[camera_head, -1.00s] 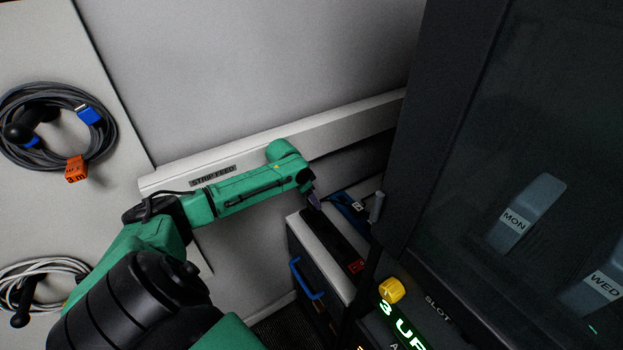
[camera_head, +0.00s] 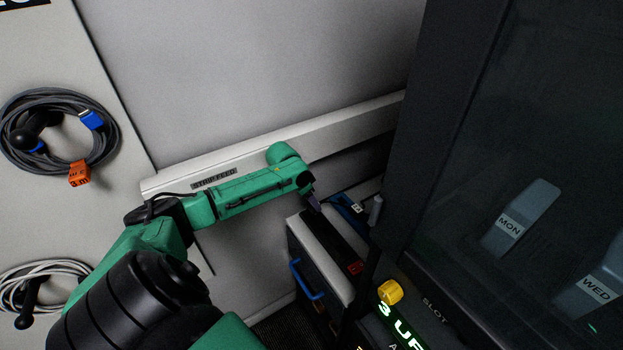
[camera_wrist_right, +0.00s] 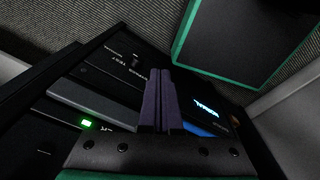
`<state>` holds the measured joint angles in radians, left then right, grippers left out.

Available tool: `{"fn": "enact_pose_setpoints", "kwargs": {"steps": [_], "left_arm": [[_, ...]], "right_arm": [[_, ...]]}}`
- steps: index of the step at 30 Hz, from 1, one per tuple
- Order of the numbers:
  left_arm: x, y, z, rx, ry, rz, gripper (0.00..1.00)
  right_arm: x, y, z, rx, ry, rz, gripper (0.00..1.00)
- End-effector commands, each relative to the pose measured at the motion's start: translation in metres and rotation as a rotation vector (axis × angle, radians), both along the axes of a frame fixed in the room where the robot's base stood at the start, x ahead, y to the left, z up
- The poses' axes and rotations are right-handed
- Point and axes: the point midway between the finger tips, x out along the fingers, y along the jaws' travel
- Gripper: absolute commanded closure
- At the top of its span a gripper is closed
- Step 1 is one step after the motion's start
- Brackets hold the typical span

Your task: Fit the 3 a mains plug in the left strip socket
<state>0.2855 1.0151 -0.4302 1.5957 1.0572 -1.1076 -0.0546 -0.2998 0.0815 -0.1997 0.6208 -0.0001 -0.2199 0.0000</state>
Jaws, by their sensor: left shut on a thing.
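A black power strip (camera_head: 340,240) with a red switch at its near end lies on the pale-topped cabinet. My left gripper (camera_head: 314,203) points down at the strip's far end, its dark purple fingers shut. The 3 A mains plug it holds is hidden by the fingers and too small to make out. I cannot tell whether it touches a socket. A blue piece with a white label (camera_head: 357,209) sits just right of the fingers. My right gripper (camera_wrist_right: 160,95) shows only in the right wrist view, its purple fingers together with nothing visible between them.
Coiled cables hang on the left panel, one with an orange tag (camera_head: 79,174). A pale rail (camera_head: 340,126) runs along the wall behind my left arm. A dark rack (camera_head: 540,130) stands close on the right.

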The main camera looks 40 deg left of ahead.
Motion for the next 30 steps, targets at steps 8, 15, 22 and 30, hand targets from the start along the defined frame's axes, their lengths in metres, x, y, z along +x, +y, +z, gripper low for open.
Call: {"fn": "enact_pose_setpoints", "kwargs": {"steps": [8,15,22,30], "left_arm": [[0.0001,0.0001,-0.0002,0.0,0.0,0.0,1.0],[0.0002,0.0002,0.0007,0.0,0.0,0.0,1.0],[0.0003,0.0004,0.0004,0.001,0.0,0.0,1.0],[0.0003,0.0003,-0.0008,0.001,-0.001,-0.001,1.0]], "right_arm": [[0.0,0.0001,-0.0003,0.0,0.0,0.0,1.0],[-0.0001,0.0003,0.0026,0.001,0.0,0.0,1.0],[-0.0003,0.0014,0.0072,0.002,0.0,-0.001,1.0],[-0.0003,0.0019,0.007,0.003,0.001,-0.001,1.0]]}}
